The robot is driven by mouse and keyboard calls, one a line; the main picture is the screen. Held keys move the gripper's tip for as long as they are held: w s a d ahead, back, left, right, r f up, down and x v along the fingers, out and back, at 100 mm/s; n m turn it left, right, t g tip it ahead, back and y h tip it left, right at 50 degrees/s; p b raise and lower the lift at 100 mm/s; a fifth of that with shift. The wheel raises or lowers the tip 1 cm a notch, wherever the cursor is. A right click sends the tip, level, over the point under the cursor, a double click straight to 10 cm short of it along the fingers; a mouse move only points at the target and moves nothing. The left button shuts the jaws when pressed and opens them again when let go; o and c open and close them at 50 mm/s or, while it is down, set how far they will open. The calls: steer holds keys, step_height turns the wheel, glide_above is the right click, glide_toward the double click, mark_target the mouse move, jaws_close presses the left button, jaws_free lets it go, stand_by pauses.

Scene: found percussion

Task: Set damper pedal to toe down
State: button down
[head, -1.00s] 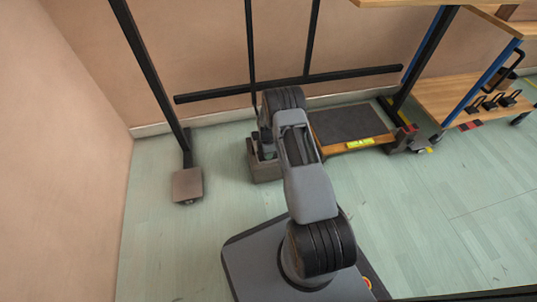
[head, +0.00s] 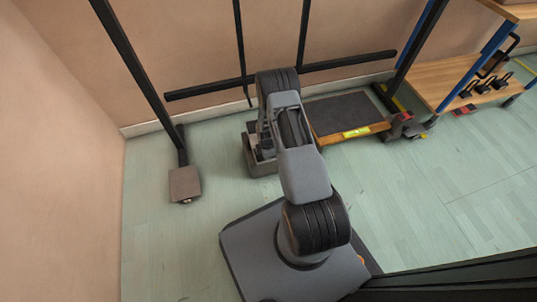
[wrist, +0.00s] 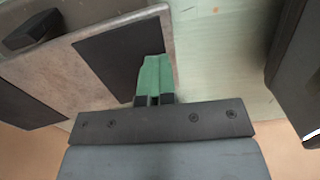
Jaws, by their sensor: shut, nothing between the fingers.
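A grey, box-like pedal unit (head: 262,168) stands on the floor just left of the wooden platform; I take it for the damper pedal. My arm hides part of it. In the wrist view a speckled grey plate with dark pads (wrist: 112,52) fills the upper left; it looks like the pedal's top. My gripper (wrist: 155,72) has green fingertips held together, with nothing between them. They overlap the plate's right edge in that view; I cannot tell if they touch it. The pedal's tilt is unclear.
A wooden platform with a dark mat (head: 342,113) lies to the right of the unit. A grey flat foot on a black post (head: 184,183) stands to the left. A black crossbar (head: 215,90) runs along the wall. Green floor is open at front left and right.

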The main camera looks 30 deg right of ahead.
steer(key=shift+s+a+f, duration=0.15)
steer(key=shift+a+f, duration=0.1)
steer(key=shift+a, duration=0.05)
step_height(320, 180, up, 14)
steer(key=s+p, duration=0.2)
steer(key=p, duration=0.5)
steer(key=shift+r+p, duration=0.15)
steer(key=shift+p, duration=0.15)
steer(key=shift+s, duration=0.1)
steer(key=a+r+m+t+p, duration=0.2)
steer(key=r+p, duration=0.5)
steer(key=r, duration=1.1)
steer(key=a+r+m+p, duration=0.2)
steer(key=r+m+p, duration=0.45)
steer(key=r, duration=1.25)
steer(key=s+a+r+m+p, duration=0.2)
steer(key=s+r+p, duration=0.2)
steer(key=r, duration=0.6)
steer(key=s+a+r+m+t+p, duration=0.1)
steer(key=s+r+p, duration=0.4)
steer(key=r, duration=0.5)
steer(key=s+a+r+m+t+p, duration=0.1)
steer(key=s+a+r+m+p, duration=0.2)
steer(key=r+p, duration=0.4)
step_height(320, 180, up, 4)
steer(key=shift+s+f+m+p, duration=0.15)
steer(key=shift+s+m+p, duration=0.4)
steer(key=shift+s, duration=0.6)
steer(key=shift+d, duration=0.1)
